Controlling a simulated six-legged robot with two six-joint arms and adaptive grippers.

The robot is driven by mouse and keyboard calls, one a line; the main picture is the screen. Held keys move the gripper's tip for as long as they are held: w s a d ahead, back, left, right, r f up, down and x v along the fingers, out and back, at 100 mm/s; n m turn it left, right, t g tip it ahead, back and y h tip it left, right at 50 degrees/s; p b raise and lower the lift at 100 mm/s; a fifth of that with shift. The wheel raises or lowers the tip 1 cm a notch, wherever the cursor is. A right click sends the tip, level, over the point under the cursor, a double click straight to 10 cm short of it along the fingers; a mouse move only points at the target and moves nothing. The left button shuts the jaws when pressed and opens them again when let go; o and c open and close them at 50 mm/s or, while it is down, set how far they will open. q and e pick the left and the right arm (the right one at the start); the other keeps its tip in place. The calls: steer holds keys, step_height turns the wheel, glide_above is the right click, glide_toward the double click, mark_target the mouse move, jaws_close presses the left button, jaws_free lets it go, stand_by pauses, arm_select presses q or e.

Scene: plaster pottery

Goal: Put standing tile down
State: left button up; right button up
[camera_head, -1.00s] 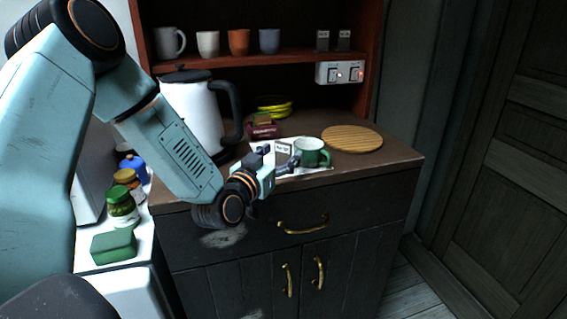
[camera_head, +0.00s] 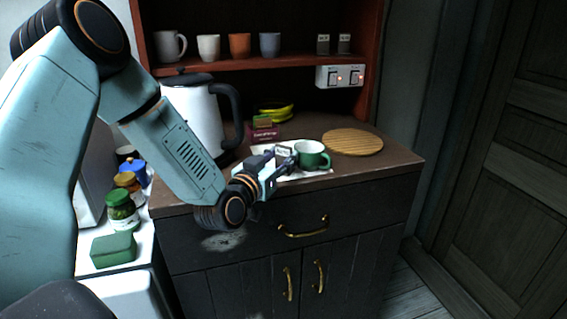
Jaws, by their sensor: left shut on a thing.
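A small white tile with dark lettering (camera_head: 284,151) is at the fingertips of my left gripper (camera_head: 284,163), just left of the green mug. The gripper is shut on it. Only the tile's upper part shows; the fingers hide the rest, so I cannot tell whether it touches the surface below. A white sheet (camera_head: 318,171) lies on the cabinet top under the green mug (camera_head: 312,154). My right gripper is not in view.
A white kettle (camera_head: 196,112) stands behind my left arm. A round wooden board (camera_head: 352,142) lies right of the mug. A dark red box (camera_head: 264,133) and yellow bananas (camera_head: 277,112) are behind. Two small labelled tiles (camera_head: 323,44) (camera_head: 344,43) stand on the shelf.

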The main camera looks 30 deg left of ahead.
arm_select(q)
steer(key=shift+c, duration=0.4)
steer(key=shift+r, duration=0.6)
step_height(320, 180, up, 3)
steer(key=shift+f+p, duration=0.15)
steer(key=shift+p, duration=0.5)
steer(key=s+p, duration=0.2)
steer(key=s, duration=0.4)
steer(key=shift+s+d+f, duration=0.1)
steer(key=shift+s+d, duration=0.05)
steer(key=shift+s, duration=0.1)
steer(key=s+d+p, duration=0.1)
steer(key=s+p, duration=0.7)
steer(key=s, duration=0.3)
steer(key=shift+s, duration=0.25)
steer(key=shift+f, duration=0.15)
